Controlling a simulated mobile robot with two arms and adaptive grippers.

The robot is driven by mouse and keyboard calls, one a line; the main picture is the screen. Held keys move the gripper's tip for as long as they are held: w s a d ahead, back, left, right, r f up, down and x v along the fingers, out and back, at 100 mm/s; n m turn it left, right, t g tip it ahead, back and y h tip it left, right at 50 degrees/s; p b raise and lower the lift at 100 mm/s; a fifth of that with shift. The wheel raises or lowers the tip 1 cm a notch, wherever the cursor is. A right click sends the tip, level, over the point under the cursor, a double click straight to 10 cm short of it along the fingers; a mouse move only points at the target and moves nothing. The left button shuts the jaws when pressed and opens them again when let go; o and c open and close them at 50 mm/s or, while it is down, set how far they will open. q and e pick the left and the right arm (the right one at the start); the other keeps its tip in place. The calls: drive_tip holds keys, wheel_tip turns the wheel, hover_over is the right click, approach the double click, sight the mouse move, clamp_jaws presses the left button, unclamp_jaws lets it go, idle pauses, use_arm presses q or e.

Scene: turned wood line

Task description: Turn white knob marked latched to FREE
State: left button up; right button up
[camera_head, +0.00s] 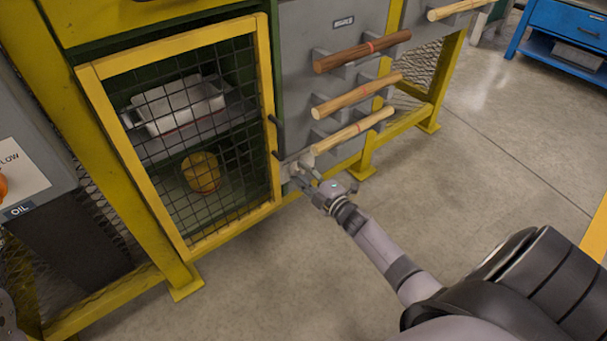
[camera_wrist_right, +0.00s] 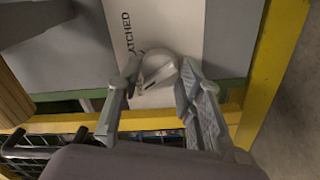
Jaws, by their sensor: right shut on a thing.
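The white knob (camera_wrist_right: 158,68) sits on a pale plate (camera_wrist_right: 165,28) in the right wrist view.
A yellow-framed mesh door (camera_head: 268,110) with a dark handle (camera_head: 275,134) stands left of the knob. Wooden spindles (camera_head: 355,130) stick out on brackets above and right of my gripper. The floor (camera_head: 480,190) to the right is open.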

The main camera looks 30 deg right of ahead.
drive_tip(key=shift+n, duration=1.3)
drive_tip(key=o, duration=1.2)
drive_tip(key=shift+c, duration=0.2)
drive_tip(key=s, duration=1.2)
drive_tip(key=shift+d, duration=0.4)
